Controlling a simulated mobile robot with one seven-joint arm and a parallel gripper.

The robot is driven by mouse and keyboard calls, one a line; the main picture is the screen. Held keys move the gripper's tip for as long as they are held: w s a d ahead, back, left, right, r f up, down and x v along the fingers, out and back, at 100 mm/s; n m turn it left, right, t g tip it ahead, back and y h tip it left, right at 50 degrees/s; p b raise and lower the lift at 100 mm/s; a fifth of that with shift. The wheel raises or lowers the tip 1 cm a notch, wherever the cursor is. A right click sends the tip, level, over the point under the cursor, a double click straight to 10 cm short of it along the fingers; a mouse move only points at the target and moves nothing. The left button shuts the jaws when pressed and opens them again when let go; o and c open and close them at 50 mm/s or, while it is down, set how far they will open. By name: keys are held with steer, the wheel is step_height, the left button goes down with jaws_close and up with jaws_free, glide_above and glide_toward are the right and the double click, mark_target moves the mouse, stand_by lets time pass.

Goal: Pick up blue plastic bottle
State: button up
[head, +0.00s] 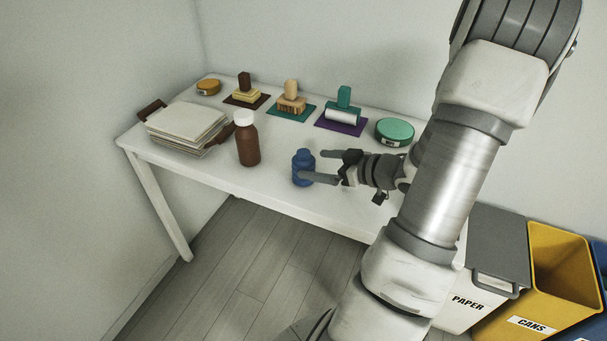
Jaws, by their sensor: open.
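The blue plastic bottle (303,160) stands upright on the white table, close to its front edge. My gripper (318,167) comes in from the right with its fingers open and pointing left. One finger reaches in front of the bottle's lower body and the other ends at or behind its upper right side. The bottle appears to be between the fingers, but I cannot tell whether either touches it. The near finger hides part of the bottle's lower right side.
On the white table (283,191), a brown bottle with a white cap (248,144) stands left of the blue one. A paper stack (186,124) lies further left. Several stamps on mats and a green round tin (394,132) line the back. Bins (562,270) stand at lower right.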

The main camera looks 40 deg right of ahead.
mark_target(311, 164)
steer(key=b+x, duration=0.1)
steer(key=x, duration=0.1)
steer(key=b+x, duration=0.1)
steer(key=x, duration=0.2)
steer(key=shift+s+f, duration=0.15)
steer(key=shift+f, duration=0.05)
steer(key=shift+w, duration=0.3)
steer(key=shift+c, duration=0.3)
steer(key=c, duration=1.3)
steer(key=shift+o, duration=0.2)
steer(key=shift+r, duration=0.15)
